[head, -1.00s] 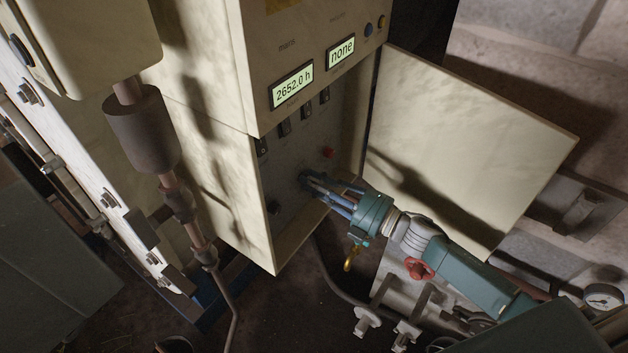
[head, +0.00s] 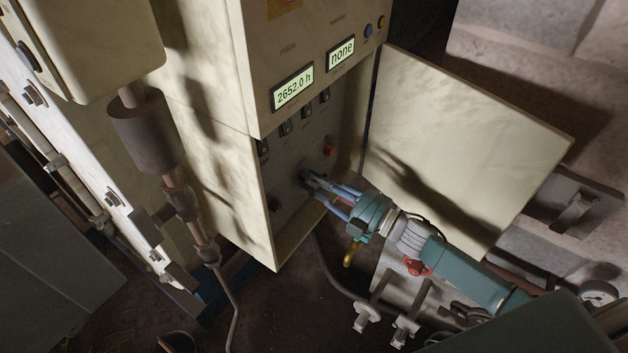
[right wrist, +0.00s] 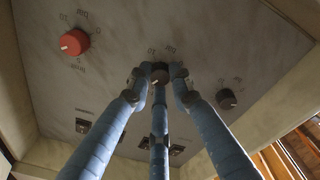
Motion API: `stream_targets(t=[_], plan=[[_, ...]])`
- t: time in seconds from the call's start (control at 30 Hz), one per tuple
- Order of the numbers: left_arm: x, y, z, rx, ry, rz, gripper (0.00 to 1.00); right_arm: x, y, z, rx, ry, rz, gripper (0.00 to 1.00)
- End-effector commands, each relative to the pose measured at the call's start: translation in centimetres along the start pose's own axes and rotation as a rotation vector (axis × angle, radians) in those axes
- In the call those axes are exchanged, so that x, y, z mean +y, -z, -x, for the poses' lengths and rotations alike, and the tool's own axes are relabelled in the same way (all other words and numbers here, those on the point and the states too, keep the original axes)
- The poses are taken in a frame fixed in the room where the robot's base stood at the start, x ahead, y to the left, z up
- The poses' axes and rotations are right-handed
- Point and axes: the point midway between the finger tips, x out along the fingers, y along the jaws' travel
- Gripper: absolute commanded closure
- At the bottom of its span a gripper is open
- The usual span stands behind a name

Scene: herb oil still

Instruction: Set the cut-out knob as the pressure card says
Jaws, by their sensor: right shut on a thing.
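The open control box (head: 262,215) has a grey inner panel with several knobs. My right gripper (head: 309,180), with three blue fingers, reaches into the box and is shut on a dark knob on that panel. In the right wrist view the fingertips close around this knob (right wrist: 160,76), which has a printed scale beside it. A red knob (right wrist: 75,42) is to its left and another dark knob (right wrist: 227,98) to its right, both untouched. The lettering is too small to tell which is the cut-out knob. I see no readable pressure card. My left gripper is out of view.
The box door (head: 460,150) stands open to the right, above my right arm. Displays above read "2652.0 h" (head: 293,87) and "none" (head: 341,53). A brown pipe with a thick collar (head: 145,130) stands at left. A red valve handle (head: 416,266) and a gauge (head: 598,294) are at lower right.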

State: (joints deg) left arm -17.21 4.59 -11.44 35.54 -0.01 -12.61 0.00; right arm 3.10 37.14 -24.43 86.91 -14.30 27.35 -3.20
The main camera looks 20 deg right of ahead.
Motion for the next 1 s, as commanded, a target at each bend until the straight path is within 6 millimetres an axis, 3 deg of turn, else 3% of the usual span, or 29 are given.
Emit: stream_targets(t=[0.2, 0.23, 0.3, 0.67, 0.77, 1.0], plan=[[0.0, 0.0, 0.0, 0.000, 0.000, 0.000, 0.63, 0.0, -0.2, 0.1, -0.005, 0.001, 0.001, 1.00], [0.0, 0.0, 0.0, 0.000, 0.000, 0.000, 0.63, 0.0, -0.2, 0.1, -0.005, 0.001, 0.001, 0.75], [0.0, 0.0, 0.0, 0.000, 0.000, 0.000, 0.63, -0.1, -0.2, 0.1, -0.005, 0.001, 0.001, 0.61], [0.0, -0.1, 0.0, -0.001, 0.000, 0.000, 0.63, -0.1, -0.1, 0.4, -0.002, 0.001, 0.001, 0.60], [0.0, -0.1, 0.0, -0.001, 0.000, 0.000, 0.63, -0.1, -0.2, 1.6, -0.004, 0.003, 0.001, 0.60], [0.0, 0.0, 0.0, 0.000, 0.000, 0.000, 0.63, -0.2, -0.2, 6.6, -0.006, 0.004, -0.001, 0.60]])
